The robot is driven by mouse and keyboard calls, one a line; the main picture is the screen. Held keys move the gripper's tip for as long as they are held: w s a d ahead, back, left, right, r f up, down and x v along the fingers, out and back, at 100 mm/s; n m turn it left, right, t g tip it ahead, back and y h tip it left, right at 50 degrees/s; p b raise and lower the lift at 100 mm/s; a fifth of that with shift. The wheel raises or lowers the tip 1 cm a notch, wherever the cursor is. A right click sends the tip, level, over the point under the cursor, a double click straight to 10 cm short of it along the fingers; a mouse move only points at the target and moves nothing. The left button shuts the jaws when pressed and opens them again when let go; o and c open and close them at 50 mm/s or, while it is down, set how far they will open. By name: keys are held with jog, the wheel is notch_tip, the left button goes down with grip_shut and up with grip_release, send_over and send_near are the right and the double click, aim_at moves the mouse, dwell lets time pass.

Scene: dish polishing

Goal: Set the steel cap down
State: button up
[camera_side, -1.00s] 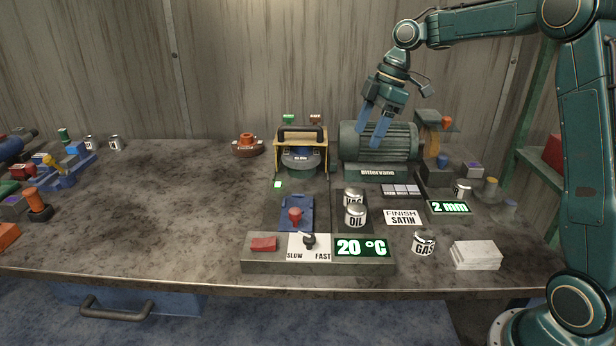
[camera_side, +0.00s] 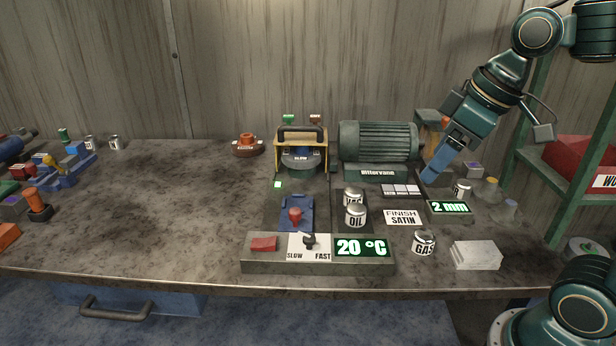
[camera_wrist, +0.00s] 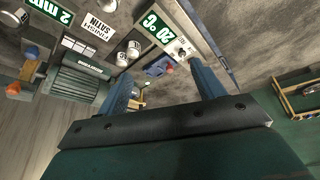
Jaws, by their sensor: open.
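I cannot single out a loose steel cap in either view. Silver-topped jars stand on the bench: the OIL jar (camera_side: 356,216) with another jar (camera_side: 352,195) behind it, the GAS jar (camera_side: 423,243) at the front, and a small one (camera_side: 461,190) at the right. My gripper (camera_side: 431,180) is over the right side of the bench, near the 2 mm display (camera_side: 449,208), with its blue fingers angled down and left. In the wrist view my gripper (camera_wrist: 160,74) has its fingers spread wide, with nothing held between them.
The grey motor (camera_side: 379,142) stands behind the jars, with a yellow-framed polishing unit (camera_side: 301,155) to its left. White blocks (camera_side: 476,255) lie at the front right. A control panel (camera_side: 318,266) runs along the front. The left-middle of the bench is clear.

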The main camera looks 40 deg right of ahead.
jog(key=s+f+m, duration=0.3)
jog(key=s, duration=0.4)
jog(key=shift+s+d+f+t+h, duration=0.15)
jog(key=shift+d+t+h, duration=0.2)
jog(key=shift+t+h, duration=0.05)
dwell(1.4)
